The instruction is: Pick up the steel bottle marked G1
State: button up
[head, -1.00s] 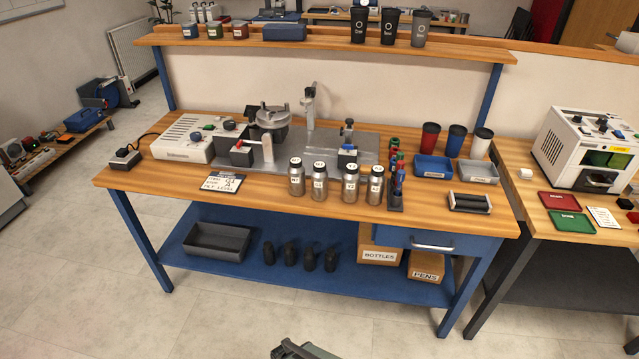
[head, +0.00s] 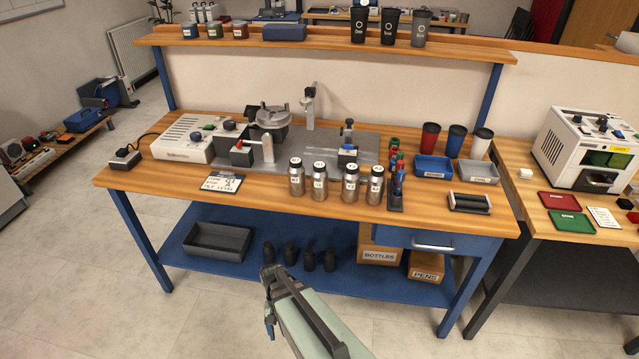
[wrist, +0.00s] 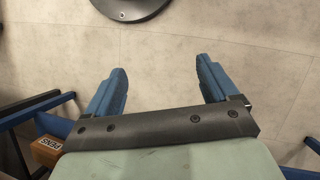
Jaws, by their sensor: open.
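Several steel bottles with dark caps and white labels stand upright in a row on the workbench (head: 270,192). From left to right they include one bottle (head: 297,185), a second (head: 320,187) and a third (head: 350,190), with another (head: 375,192) at the right end. The labels are too small for me to tell surely which is G1. My gripper (head: 268,292) is low in front of the bench, below the tabletop and apart from the bottles. In the wrist view my gripper (wrist: 161,70) is open and empty above the floor, its two blue fingers wide apart.
A pen holder (head: 396,200) stands just right of the bottles. The marking machine's grey plate (head: 320,140) lies behind them. A card (head: 222,183) lies to their left. The wooden front edge and blue lower shelf (head: 340,282), with dark bottles and boxes, are near my gripper.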

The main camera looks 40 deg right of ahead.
jog(key=w+d+r+m+t, duration=0.1)
jog(key=w+d+r+m, duration=0.15)
jog(key=w+r, duration=0.25)
jog(key=w+d+r+m, duration=0.1)
jog(key=w+d+r, duration=0.2)
jog(key=w+r, duration=0.15)
notch_tip(320, 180, up, 40)
jog(key=m+t, duration=0.4)
jog(key=m, duration=0.6)
send_over(320, 175)
jog(key=w, duration=0.2)
jog(key=shift+s+d+f+h, duration=0.1)
jog(key=shift+s+d+h, duration=0.15)
jog(key=shift+d+h, duration=0.15)
jog(key=shift+d+f, duration=0.1)
jog(key=shift+d, duration=0.1)
jog(key=shift+w+a+f, duration=0.1)
jog(key=shift+w+f, duration=0.05)
jog(key=shift+f, duration=6.55)
jog(key=c, duration=1.2)
